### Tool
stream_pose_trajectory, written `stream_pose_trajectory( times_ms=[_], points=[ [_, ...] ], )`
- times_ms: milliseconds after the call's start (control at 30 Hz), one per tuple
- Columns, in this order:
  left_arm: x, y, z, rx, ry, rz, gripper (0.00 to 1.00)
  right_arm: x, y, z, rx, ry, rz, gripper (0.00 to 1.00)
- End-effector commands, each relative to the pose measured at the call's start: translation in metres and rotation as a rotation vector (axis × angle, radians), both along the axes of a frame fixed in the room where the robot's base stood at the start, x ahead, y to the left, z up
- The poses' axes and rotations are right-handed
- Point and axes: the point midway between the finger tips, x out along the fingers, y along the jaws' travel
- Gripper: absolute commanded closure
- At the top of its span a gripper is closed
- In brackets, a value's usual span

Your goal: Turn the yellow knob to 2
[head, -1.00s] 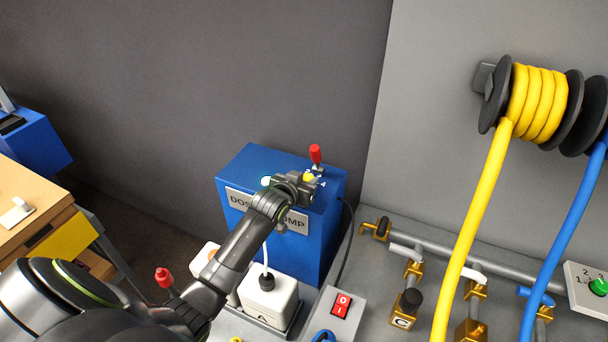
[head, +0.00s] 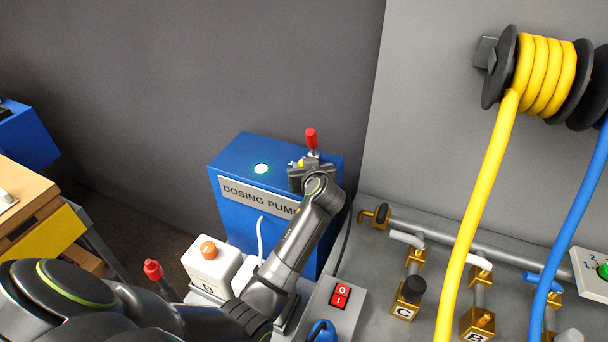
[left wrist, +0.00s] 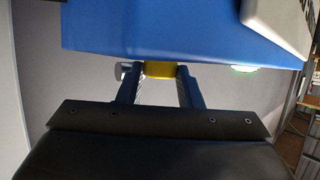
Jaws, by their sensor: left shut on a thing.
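The blue dosing pump box (head: 229,157) stands at the back centre. The yellow knob (head: 299,163) is on its top, mostly hidden by my gripper in the head view. My left gripper (head: 300,168) is shut on the yellow knob. In the left wrist view the knob (left wrist: 158,70) sits between the two fingers, in front of the blue box (left wrist: 190,38). I cannot read any scale marks or the knob's setting. My right gripper is in neither view.
A red-handled lever (head: 310,138) stands close behind my gripper. A lit green-white lamp (head: 261,169) is left of it. White container B (head: 211,265) and a red rocker switch (head: 341,295) are below. Pipes and the yellow hose (head: 490,170) are at right.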

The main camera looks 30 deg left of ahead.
Motion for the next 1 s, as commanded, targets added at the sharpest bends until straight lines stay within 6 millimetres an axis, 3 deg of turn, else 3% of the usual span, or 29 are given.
stream_pose_trajectory(
  times_ms=[200,667,700,867,1000],
  points=[
    [0.001,-0.0013,-0.0013,-0.001,0.001,0.053,0.9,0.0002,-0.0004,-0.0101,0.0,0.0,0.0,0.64],
    [0.0008,-0.0013,-0.0004,-0.001,0.003,0.066,0.9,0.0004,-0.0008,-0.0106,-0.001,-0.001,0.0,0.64],
    [0.0008,-0.0013,-0.0005,-0.001,0.003,0.066,0.66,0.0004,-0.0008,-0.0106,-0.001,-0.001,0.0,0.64],
    [0.0008,-0.0011,-0.0004,-0.001,0.003,0.066,0.46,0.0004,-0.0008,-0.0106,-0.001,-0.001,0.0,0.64],
    [0.0008,-0.001,-0.0003,0.0,0.002,0.066,0.46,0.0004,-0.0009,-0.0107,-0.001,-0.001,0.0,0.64]
  ],
)
